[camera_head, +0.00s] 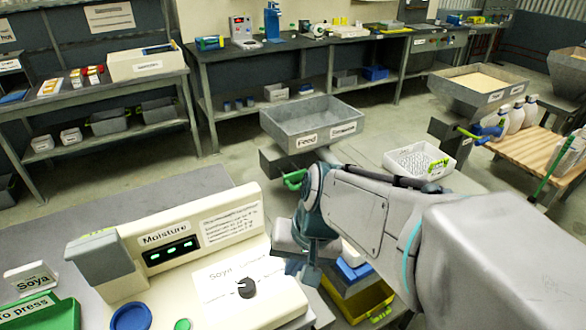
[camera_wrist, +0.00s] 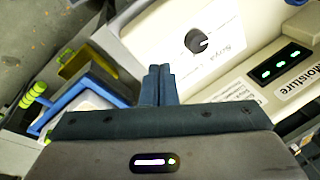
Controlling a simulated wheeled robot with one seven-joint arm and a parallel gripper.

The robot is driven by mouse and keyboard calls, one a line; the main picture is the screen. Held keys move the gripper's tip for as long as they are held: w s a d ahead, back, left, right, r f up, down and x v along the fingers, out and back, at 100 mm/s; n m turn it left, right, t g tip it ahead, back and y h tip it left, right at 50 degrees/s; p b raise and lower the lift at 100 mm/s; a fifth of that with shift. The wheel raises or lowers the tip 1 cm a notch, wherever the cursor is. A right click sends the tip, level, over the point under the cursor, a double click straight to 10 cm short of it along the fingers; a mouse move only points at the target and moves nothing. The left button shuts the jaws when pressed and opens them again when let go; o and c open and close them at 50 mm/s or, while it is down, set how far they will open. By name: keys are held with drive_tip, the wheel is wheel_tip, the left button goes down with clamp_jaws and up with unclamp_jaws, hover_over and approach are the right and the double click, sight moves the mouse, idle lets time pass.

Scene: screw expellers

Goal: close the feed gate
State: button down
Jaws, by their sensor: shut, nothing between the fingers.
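A grey metal hopper (camera_head: 312,122) with a "Feed" label stands at the middle of the head view. A green handle (camera_head: 294,179) shows below it, beside a dark housing; I cannot tell how far its gate is open. My arm hides part of that area. My gripper (camera_head: 300,250) hangs well in front of the handle, beside the moisture meter, apart from the hopper. In the wrist view its fingers (camera_wrist: 158,84) are together and empty, pointing toward the gap beside the meter. The hopper is not recognisable there.
The cream moisture meter (camera_head: 205,229) with a black dial (camera_head: 246,288) stands close left of my gripper. A yellow bin (camera_head: 358,300) and a blue-topped item (camera_head: 354,269) are below right. A white basket (camera_head: 418,162) stands right of the hopper. Another hopper (camera_head: 478,84) is farther right.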

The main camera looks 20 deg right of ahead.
drive_tip(key=w+f+m+y+b, duration=0.1)
drive_tip(key=m, duration=0.1)
drive_tip(key=w+a+f+m+y+b, duration=0.1)
drive_tip(key=w+f+m, duration=0.1)
drive_tip(key=w+a+f+m+y+b, duration=0.1)
drive_tip(key=f+m+y, duration=0.1)
drive_tip(key=m, duration=0.1)
drive_tip(key=shift+w+a+t, duration=0.1)
drive_tip(key=shift+w+t, duration=0.3)
drive_tip(key=w+d+f+m+t+y+b, duration=0.2)
drive_tip(key=w+d+f+m+t+b, duration=0.2)
drive_tip(key=w+d+m+t+b, duration=0.65)
drive_tip(key=w+d+f+m+t+h+p, duration=0.25)
drive_tip(key=w+d+m+h, duration=0.35)
drive_tip(key=d+m, duration=0.55)
drive_tip(key=w+a+f, duration=0.1)
drive_tip(key=w+a, duration=0.1)
drive_tip(key=w, duration=0.4)
drive_tip(key=w+a+f+m, duration=0.1)
drive_tip(key=w+f, duration=0.1)
drive_tip(key=w, duration=0.4)
drive_tip(key=shift+w+a, duration=0.3)
drive_tip(key=shift+a, duration=0.05)
